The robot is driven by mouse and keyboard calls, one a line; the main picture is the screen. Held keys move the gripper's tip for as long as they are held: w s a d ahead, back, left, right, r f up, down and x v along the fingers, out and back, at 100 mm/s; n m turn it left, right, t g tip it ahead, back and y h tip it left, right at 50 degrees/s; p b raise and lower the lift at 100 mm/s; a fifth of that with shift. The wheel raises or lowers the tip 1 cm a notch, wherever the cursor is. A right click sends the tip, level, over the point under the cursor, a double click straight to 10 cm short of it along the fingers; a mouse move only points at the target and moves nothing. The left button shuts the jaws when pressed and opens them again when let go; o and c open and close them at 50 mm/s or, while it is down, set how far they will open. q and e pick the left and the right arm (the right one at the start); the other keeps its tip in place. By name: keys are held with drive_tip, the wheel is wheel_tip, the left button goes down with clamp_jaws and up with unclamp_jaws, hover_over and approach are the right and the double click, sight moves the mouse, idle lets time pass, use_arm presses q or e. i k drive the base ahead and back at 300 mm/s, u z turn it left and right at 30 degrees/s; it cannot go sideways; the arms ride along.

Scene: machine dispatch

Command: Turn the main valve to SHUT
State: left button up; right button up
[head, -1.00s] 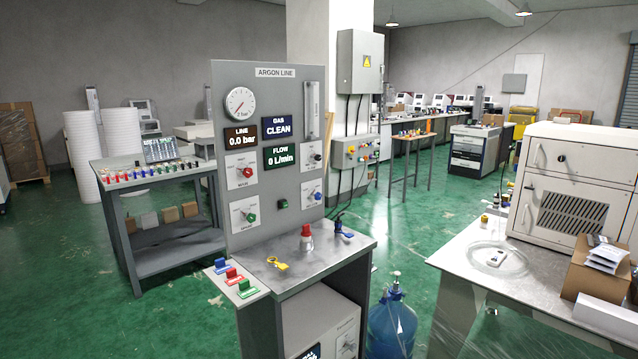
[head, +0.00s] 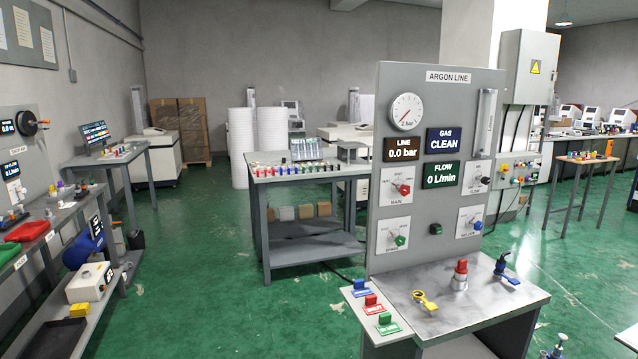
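The argon line panel (head: 436,95) stands right of centre in the head view. The main valve (head: 402,188) is a red knob on a white plate labelled MAIN, at the panel's left side. Its pointer is too small to read for certain. Above it the line display (head: 403,149) reads 0.0 bar and the gas display (head: 444,140) reads CLEAN. The flow display (head: 443,174) reads 0 L/min. Neither of my grippers is in view.
The panel's bench (head: 470,312) holds a yellow key-like piece (head: 424,300), a red-topped fitting (head: 460,274) and a blue-handled fitting (head: 506,268). A side shelf (head: 361,312) carries blue, red and green tags. Green floor is open left of the panel.

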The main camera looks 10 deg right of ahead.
sight(404, 189)
drive_tip(key=u, duration=0.25)
drive_tip(key=i, duration=0.85)
drive_tip(key=z, duration=0.25)
